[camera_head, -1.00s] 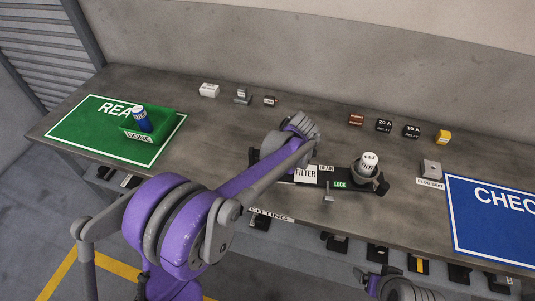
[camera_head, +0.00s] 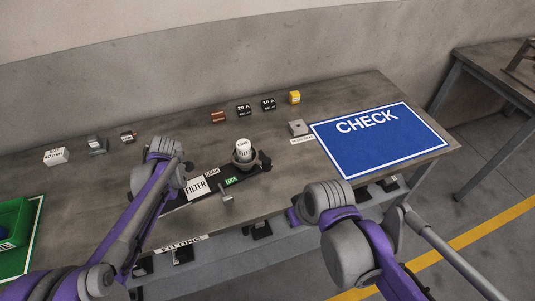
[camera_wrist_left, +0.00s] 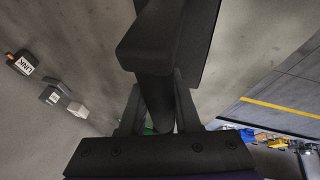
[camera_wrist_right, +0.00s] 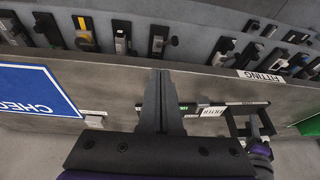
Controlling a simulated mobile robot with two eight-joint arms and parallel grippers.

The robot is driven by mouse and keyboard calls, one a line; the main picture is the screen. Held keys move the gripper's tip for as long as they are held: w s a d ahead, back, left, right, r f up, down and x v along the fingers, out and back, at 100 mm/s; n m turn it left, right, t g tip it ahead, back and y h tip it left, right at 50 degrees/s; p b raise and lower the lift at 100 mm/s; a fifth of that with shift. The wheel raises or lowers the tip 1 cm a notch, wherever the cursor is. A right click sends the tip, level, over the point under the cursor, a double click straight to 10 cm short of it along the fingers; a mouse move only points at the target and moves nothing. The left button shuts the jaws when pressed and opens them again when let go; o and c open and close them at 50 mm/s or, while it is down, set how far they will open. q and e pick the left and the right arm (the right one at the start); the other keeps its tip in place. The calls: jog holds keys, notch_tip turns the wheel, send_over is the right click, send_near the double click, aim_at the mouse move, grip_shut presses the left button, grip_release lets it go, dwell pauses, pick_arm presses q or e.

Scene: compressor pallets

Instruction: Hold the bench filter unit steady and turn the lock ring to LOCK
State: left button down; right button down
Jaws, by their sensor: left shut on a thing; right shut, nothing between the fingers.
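The bench filter unit (camera_head: 257,178) is a long black base on the bench with a white FILTER label. A round grey lock ring (camera_head: 245,163) surrounds a white-topped cartridge (camera_head: 243,148) at its right end. A grey lever (camera_head: 226,197) sticks out at the front, near the green LOCK label (camera_head: 231,181). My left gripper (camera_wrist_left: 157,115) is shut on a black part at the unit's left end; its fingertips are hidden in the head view. My right gripper (camera_wrist_right: 162,80) is shut and empty, apart from the unit, in front of the bench edge. The unit (camera_wrist_right: 213,111) shows partly behind its fingers.
A blue CHECK mat (camera_head: 378,140) lies at the right, with a small grey block (camera_head: 298,128) beside it. Several small parts stand along the back. A green tray (camera_head: 12,222) is at far left. Dark items hang below the front edge.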

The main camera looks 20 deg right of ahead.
aim_at(263, 162)
pick_arm(q)
jog(key=shift+f, duration=0.1)
pick_arm(e)
jog(key=w+d+r+n+g+y, duration=0.1)
jog(key=w+d+r+n+y, duration=0.1)
jog(key=w+d, duration=0.5)
jog(key=w+d+r+n+g+y, duration=0.1)
jog(key=w+d+r+n+y, duration=0.2)
jog(key=w+d, duration=0.4)
jog(key=w+r+y, duration=0.1)
jog(key=w, duration=0.7)
jog(key=shift+w+n+y, duration=0.2)
jog(key=shift+n+y, duration=0.1)
jog(key=x, duration=1)
jog(key=shift+s+a+f, duration=0.1)
jog(key=shift+a+f, duration=0.05)
jog(key=shift+a, duration=0.1)
jog(key=shift+s+a, duration=0.4)
jog(key=shift+a, duration=0.4)
jog(key=shift+s+a, duration=0.4)
jog(key=shift+a, duration=0.4)
